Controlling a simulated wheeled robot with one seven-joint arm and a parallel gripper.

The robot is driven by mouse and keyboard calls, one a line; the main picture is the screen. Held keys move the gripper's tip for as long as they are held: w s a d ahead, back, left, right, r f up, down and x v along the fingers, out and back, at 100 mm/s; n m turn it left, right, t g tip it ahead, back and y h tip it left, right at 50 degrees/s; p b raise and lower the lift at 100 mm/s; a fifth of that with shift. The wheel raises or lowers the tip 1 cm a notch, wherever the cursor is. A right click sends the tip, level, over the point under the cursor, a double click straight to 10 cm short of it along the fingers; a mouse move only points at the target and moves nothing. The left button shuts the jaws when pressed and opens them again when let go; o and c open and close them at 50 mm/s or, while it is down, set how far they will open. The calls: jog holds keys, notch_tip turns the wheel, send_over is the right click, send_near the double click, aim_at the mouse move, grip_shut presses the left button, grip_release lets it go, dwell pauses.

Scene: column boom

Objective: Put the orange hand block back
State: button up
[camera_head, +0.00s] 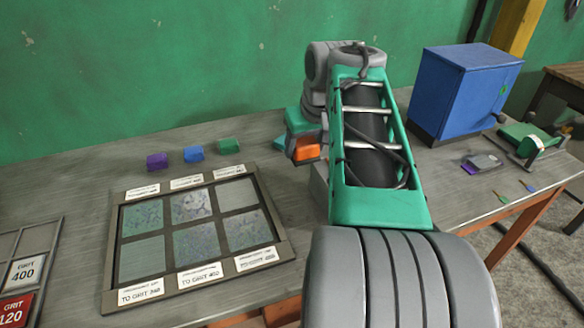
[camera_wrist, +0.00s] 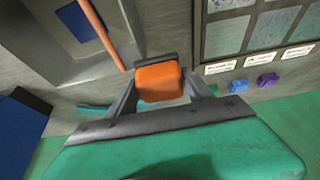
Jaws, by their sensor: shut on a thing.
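The orange hand block (camera_head: 307,152) is held at the end of my arm, above the bench, right of the row of coloured blocks. In the wrist view the orange hand block (camera_wrist: 159,83) sits between the two fingers of my gripper (camera_wrist: 158,90). My gripper is shut on it. Purple (camera_head: 157,161), blue (camera_head: 194,153) and green (camera_head: 229,146) blocks stand in a row on the bench behind a framed panel (camera_head: 282,250) of sanding samples. The blue (camera_wrist: 238,87) and purple (camera_wrist: 268,81) blocks also show in the wrist view.
A blue cabinet (camera_head: 460,90) stands at the back right of the bench. A green clamp-like tool (camera_head: 530,140) and small items lie right of it. Grit-labelled trays (camera_head: 25,270) are at the left. My arm hides the bench's middle. A green wall (camera_head: 150,70) rises behind.

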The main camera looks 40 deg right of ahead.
jog(key=w+d+f, duration=0.1)
jog(key=w+f, duration=0.1)
jog(key=w, duration=0.1)
jog(key=w+d+f, duration=0.1)
jog(key=w+f, duration=0.2)
jog(key=w, duration=0.1)
jog(key=w+d+f, duration=0.2)
jog(key=w+f, duration=0.1)
jog(key=shift+w+f, duration=0.25)
jog(key=shift+w, duration=0.15)
jog(key=shift+w+d+f, duration=0.1)
jog(key=shift+w+f, duration=0.1)
jog(key=shift+f, duration=1.5)
jog(key=shift+f, duration=0.15)
jog(key=o, duration=1.4)
jog(key=shift+f, duration=0.1)
jog(key=shift+c, duration=0.2)
